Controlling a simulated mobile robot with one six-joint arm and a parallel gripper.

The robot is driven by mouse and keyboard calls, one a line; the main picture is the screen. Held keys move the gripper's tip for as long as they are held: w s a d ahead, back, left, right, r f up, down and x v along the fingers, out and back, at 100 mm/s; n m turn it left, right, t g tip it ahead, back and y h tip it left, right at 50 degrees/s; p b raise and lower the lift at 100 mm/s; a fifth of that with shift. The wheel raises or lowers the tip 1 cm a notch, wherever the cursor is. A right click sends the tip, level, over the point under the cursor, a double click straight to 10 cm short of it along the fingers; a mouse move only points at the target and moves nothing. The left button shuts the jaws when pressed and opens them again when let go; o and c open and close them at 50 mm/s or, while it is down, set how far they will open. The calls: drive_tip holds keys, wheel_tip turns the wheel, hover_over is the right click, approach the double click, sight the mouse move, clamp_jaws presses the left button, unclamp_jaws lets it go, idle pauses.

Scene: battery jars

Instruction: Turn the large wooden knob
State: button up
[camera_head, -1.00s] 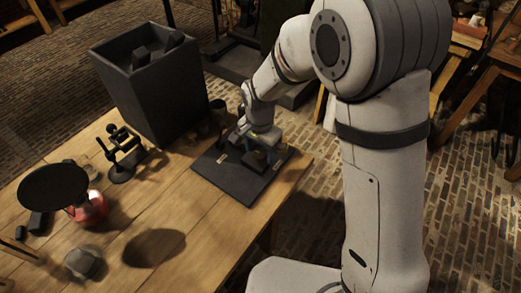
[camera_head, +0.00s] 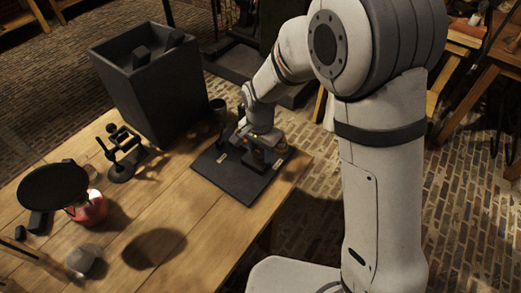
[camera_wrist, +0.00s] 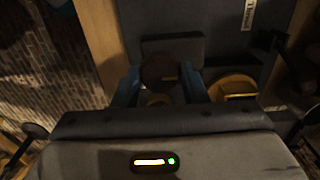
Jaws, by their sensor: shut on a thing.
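My gripper (camera_wrist: 160,92) shows from behind in the wrist view, with its two blue fingers on either side of a round dark wooden knob (camera_wrist: 158,68). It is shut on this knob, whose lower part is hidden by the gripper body. The knob stands on a dark board (camera_wrist: 205,15), which lies at the table's corner in the head view (camera_head: 235,188). In the head view my gripper (camera_head: 262,152) is over the board, and the knob cannot be made out there.
A yellowish round part (camera_wrist: 235,86) sits right of the fingers. A dark square bin (camera_head: 150,90) stands behind the board. A black stand (camera_head: 122,155), a black disc (camera_head: 53,186) and a red object (camera_head: 90,208) are left on the wooden table (camera_head: 200,235).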

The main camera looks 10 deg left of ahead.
drive_tip(key=shift+n, duration=0.3)
drive_tip(key=n+b, duration=0.1)
drive_tip(key=n, duration=0.1)
drive_tip(key=shift+f+n, duration=0.1)
drive_tip(key=shift+n, duration=0.3)
drive_tip(key=n+b, duration=0.1)
drive_tip(key=n, duration=0.3)
drive_tip(key=shift+n, duration=0.3)
drive_tip(key=n+b, duration=0.1)
drive_tip(key=n, duration=0.7)
drive_tip(key=shift+b, duration=0.4)
drive_tip(key=n, duration=0.4)
drive_tip(key=shift+n, duration=0.3)
drive_tip(key=n+b, duration=0.1)
drive_tip(key=n, duration=0.2)
drive_tip(key=shift+n, duration=0.4)
drive_tip(key=n, duration=0.4)
drive_tip(key=shift+n, duration=1.7)
